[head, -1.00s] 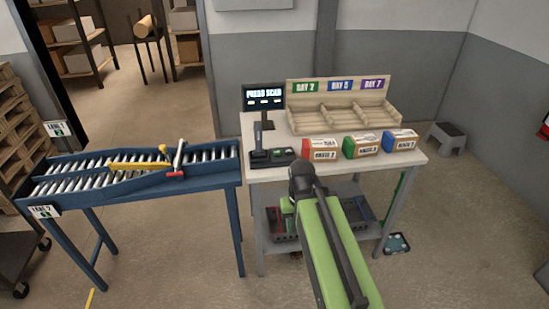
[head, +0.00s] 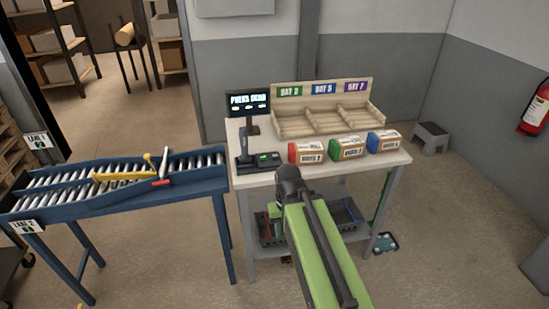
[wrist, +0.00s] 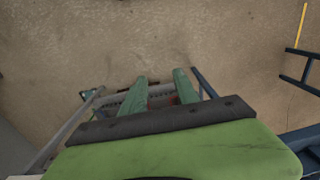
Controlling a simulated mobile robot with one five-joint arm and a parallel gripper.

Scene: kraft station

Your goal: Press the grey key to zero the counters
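A small dark key unit (head: 257,161) with a green-lit patch sits at the left front of the white-topped table (head: 222,178). Its separate keys are too small to tell, so I cannot pick out the grey key. A black display (head: 248,103) with white lettering stands on a post behind it. In the wrist view my gripper (wrist: 160,78) has two green fingers apart with nothing seen between them, pointing over the floor and table frame. In the head view my arm reaches to the table's front edge, and I cannot make out the fingertips clearly.
Red, green and blue labelled boxes (head: 307,152) (head: 346,147) (head: 383,141) stand along the table front. A wooden bay rack (head: 322,90) stands behind them. A blue roller conveyor (head: 190,190) is at left. A lower shelf with trays (head: 345,212) is under the table.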

